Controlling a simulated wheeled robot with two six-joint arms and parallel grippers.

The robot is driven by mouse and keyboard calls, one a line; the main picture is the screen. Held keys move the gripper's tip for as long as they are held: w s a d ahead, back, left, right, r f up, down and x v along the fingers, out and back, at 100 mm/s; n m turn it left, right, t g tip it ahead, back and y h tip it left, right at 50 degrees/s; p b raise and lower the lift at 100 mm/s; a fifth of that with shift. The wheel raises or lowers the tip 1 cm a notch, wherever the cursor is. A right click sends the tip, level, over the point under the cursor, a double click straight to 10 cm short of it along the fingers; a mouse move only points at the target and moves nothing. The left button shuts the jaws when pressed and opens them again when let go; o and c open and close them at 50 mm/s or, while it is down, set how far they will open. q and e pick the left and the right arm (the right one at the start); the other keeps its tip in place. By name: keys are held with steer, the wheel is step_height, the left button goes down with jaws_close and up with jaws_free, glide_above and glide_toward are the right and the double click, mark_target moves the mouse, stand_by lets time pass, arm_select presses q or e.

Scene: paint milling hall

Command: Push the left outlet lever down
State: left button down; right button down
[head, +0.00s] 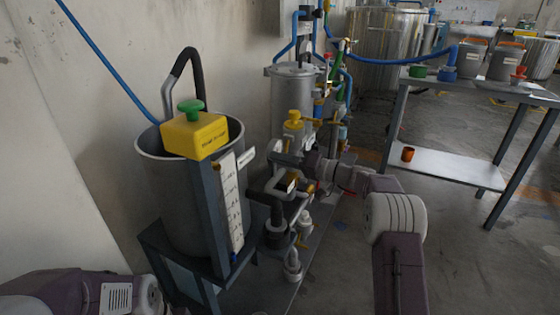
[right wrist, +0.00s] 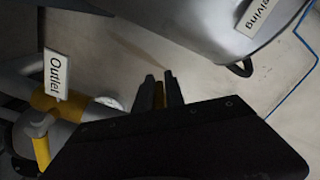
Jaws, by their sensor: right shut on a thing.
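In the right wrist view a white "Outlet" sign (right wrist: 57,75) stands at the left, beside yellow lever parts (right wrist: 42,148) on grey pipework. Which is the left outlet lever is unclear. My left gripper is out of view.
A metal vessel (head: 165,205) with a yellow box (head: 195,135) and green knob stands to the left on a dark frame. Another steel vessel (head: 292,100) stands behind the pipes. A table (head: 450,90) is at the right.

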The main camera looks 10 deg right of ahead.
steer(key=shift+w+d+r, duration=0.15)
steer(key=shift+d, duration=0.05)
steer(key=c, duration=1.5)
jaws_free()
steer(key=shift+w, duration=0.1)
steer(key=p+v, duration=0.4)
steer(key=v, duration=0.5)
